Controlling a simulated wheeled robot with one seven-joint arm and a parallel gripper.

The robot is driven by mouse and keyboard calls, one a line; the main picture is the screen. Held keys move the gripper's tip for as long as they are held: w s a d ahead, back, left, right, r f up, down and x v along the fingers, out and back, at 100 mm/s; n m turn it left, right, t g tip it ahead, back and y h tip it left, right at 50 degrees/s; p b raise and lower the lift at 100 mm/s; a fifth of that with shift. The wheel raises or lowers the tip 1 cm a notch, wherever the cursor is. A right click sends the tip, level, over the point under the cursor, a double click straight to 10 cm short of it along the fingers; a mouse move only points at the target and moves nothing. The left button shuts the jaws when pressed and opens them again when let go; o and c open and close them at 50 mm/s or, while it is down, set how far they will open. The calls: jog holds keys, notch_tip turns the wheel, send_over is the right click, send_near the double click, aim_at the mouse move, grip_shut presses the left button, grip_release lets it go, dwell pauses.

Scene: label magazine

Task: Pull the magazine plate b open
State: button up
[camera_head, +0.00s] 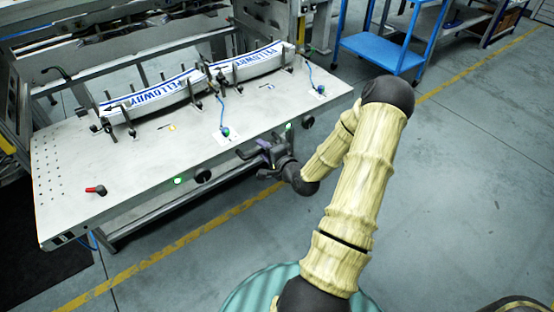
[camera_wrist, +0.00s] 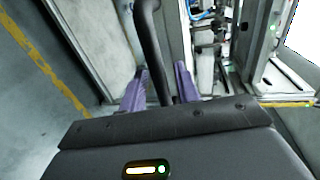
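The pale grey magazine plate (camera_head: 150,165) is a flat table-like top with two label stacks on it. I cannot tell which part is plate b. At its front edge, my gripper (camera_head: 268,150) is beside a dark handle. In the wrist view, the black curved handle (camera_wrist: 153,45) passes between the two purple fingers of my gripper (camera_wrist: 160,85). A gap shows between the handle and the fingers, so the gripper looks open around it. The handle's lower end is hidden behind the gripper body.
Left label stack (camera_head: 155,96) and right label stack (camera_head: 252,63) stand on the plate. A blue cart (camera_head: 385,50) stands behind. The floor in front is clear.

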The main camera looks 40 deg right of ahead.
jog(key=p+v, duration=0.7)
jog(key=v, duration=0.9)
jog(key=shift+s, duration=0.4)
